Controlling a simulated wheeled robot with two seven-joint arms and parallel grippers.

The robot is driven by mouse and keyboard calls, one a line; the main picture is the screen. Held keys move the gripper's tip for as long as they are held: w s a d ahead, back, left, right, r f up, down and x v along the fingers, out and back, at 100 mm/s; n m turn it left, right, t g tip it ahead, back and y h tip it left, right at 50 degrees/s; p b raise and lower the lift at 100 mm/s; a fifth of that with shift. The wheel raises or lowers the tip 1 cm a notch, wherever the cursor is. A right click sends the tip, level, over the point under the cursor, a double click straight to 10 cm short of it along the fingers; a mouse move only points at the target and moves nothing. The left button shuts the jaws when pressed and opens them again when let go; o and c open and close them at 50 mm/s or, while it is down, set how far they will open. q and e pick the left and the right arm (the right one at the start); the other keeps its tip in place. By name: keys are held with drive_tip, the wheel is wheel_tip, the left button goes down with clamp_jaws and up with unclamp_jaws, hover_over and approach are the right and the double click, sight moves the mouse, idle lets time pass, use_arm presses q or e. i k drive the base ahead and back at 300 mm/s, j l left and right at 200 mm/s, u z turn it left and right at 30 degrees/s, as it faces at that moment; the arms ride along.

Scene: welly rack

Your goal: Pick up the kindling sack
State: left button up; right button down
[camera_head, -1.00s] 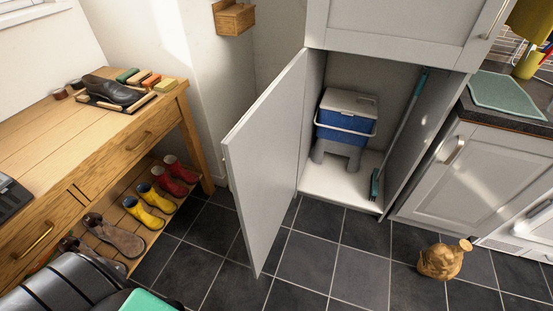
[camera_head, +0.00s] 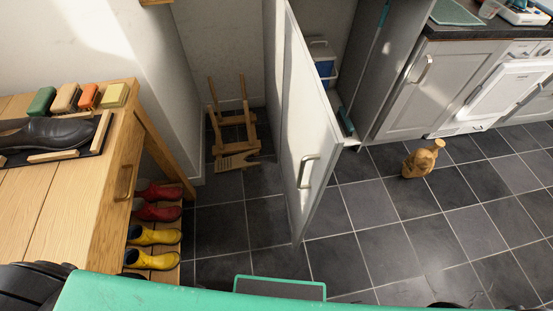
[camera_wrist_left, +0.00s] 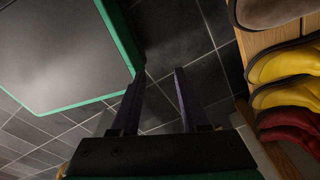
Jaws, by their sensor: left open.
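The kindling sack (camera_head: 420,160), a small brown bag with a tied neck, stands on the dark floor tiles right of centre in the head view, in front of the grey base cupboards. Nothing touches it but the floor. My left gripper (camera_wrist_left: 160,74) is open and empty in the left wrist view, over bare tiles beside the boot shelf. The sack does not show in that view. My left fingers do not show in the head view, and my right gripper is not in view.
The open cupboard door (camera_head: 307,140) stands out into the room left of the sack. A wooden bench (camera_head: 60,215) with yellow boots (camera_head: 154,259) and red boots (camera_head: 158,212) below is at left. A wooden frame (camera_head: 232,135) stands behind the door. Tiles around the sack are clear.

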sight(421, 161)
drive_tip(key=z, duration=1.4)
drive_tip(key=i+l+u, duration=0.15)
drive_tip(key=i+l, duration=0.3)
drive_tip(key=i+l+u, duration=0.2)
drive_tip(key=i+l, duration=0.3)
drive_tip(key=i+l+u, duration=0.15)
drive_tip(key=i+l, duration=0.35)
drive_tip(key=i+l+u, duration=0.15)
drive_tip(key=i+l, duration=0.25)
drive_tip(key=l, duration=0.3)
drive_tip(key=i+l+u, duration=0.1)
drive_tip(key=i, duration=0.3)
drive_tip(key=i+l+u, duration=0.1)
drive_tip(key=i+l, duration=0.25)
